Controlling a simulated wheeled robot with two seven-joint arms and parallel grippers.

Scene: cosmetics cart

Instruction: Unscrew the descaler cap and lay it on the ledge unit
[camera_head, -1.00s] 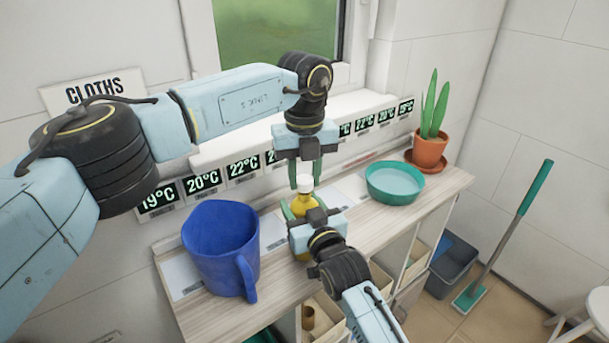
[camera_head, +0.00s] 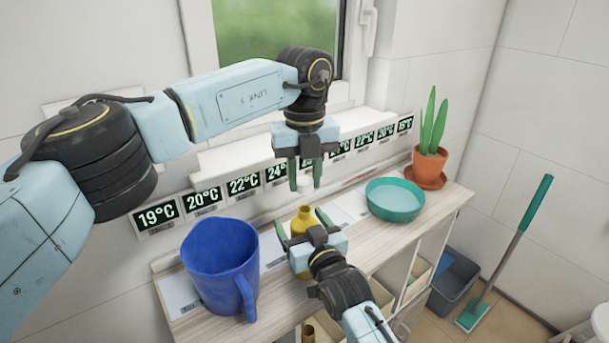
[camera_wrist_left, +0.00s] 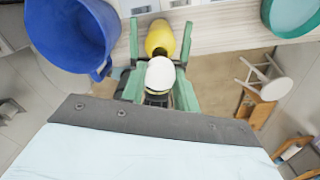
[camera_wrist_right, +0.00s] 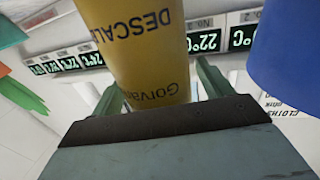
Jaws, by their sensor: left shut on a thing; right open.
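The yellow descaler bottle (camera_head: 304,219) stands upright on the wood-topped ledge unit (camera_head: 390,238), its neck bare. It also shows in the right wrist view (camera_wrist_right: 140,45), with its printed label. My left gripper (camera_head: 305,187) points down above the bottle, shut on the white cap (camera_wrist_left: 160,74). The cap is clear of the bottle neck. My right gripper (camera_head: 304,225) is open, its fingers on either side of the bottle with gaps visible in the right wrist view.
A blue jug (camera_head: 215,262) stands left of the bottle. A teal bowl (camera_head: 395,203) and a potted plant (camera_head: 430,163) stand to the right. Temperature displays (camera_head: 243,184) line the wall behind.

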